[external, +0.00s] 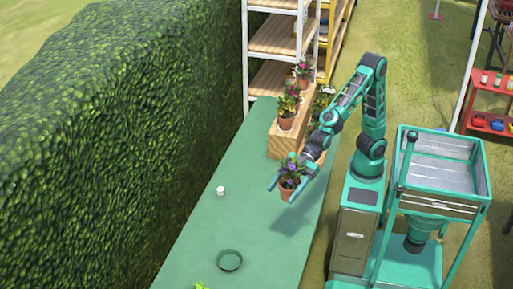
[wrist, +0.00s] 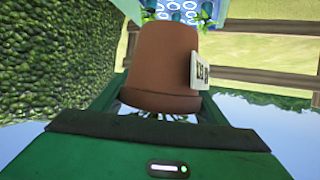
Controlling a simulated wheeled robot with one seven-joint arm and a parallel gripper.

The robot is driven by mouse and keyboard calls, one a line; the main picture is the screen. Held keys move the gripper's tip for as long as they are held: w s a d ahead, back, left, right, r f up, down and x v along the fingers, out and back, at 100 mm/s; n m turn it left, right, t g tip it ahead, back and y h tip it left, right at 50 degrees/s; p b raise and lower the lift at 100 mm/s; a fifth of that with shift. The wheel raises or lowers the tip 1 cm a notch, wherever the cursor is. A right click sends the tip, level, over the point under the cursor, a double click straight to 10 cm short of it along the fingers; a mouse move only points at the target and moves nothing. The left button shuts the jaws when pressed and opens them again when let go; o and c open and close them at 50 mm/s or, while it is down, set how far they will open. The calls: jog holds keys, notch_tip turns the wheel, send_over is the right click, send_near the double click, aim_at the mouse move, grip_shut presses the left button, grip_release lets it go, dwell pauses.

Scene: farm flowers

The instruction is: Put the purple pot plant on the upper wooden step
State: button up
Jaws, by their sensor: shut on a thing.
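The purple pot plant (external: 289,184) is a terracotta pot with green leaves and purple flowers. My gripper (external: 290,187) is shut on it and holds it, seemingly above the green table. In the wrist view its brown pot (wrist: 160,65) fills the middle, with a white label on its side. The fingertips are mostly hidden there. The wooden steps (external: 283,147) stand farther back on the table, beyond the pot. Potted plants with pinkish flowers stand on the upper step, one of them a near pot (external: 286,122).
The green table (external: 215,215) carries a small white item (external: 220,191) and a dark green round dish (external: 229,260). A tall hedge (external: 110,130) runs along the left. White shelving (external: 272,38) stands behind the table. The table's middle is mostly clear.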

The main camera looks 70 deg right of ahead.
jog(key=w+d+m+t+h, duration=0.65)
jog(key=w+d, duration=1.75)
jog(key=d, duration=0.4)
jog(key=w+d+m+t+h, duration=0.1)
jog(key=w+d+m+h, duration=0.2)
jog(key=d, duration=1)
jog(key=w+d+m+t+h, duration=0.1)
jog(key=w+d+m+h, duration=0.15)
jog(key=d, duration=0.95)
jog(key=s+d+m+g+h, duration=0.1)
jog(key=s+d+m+h, duration=0.25)
jog(key=d, duration=0.85)
jog(key=s+d+m+g+h, duration=0.15)
jog(key=s+d, duration=0.25)
jog(key=d, duration=0.7)
jog(key=s+d+m+h, duration=0.3)
jog(key=d+m, duration=0.1)
jog(key=d, duration=0.8)
jog(key=shift+s+d+f, duration=0.1)
jog(key=shift+d+f, duration=1.75)
jog(key=shift+f, duration=0.8)
jog(key=shift+w+d+f, duration=0.1)
jog(key=shift+d+f, duration=1.75)
jog(key=shift+f, duration=0.75)
jog(key=shift+s+d+f, duration=0.1)
jog(key=shift+d+f, duration=1.75)
jog(key=shift+f, duration=0.8)
